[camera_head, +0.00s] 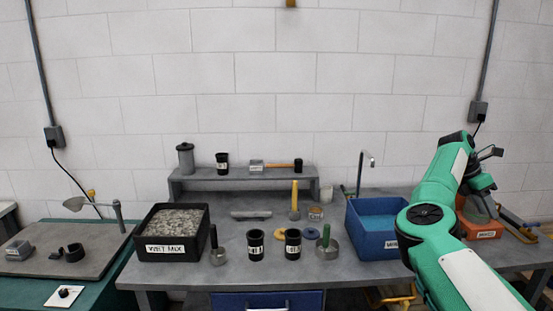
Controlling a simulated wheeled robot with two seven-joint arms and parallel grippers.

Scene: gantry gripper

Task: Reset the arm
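My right arm, green with dark joints, comes in from the bottom right and bends over at its top. My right gripper (482,204) points down at the far right of the bench, in front of or above an orange bin (487,231). The gripper's fingers are small and dark here, and I cannot tell whether they are open or shut, or whether they hold anything. My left arm and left gripper are not in view.
The grey bench (330,273) carries a black "WET MIX" tray (167,249), two black labelled cups (256,245), metal scoops with handles, and a blue water bin (378,243) beside my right arm. A raised shelf (243,184) stands behind. A side table (60,262) is at left.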

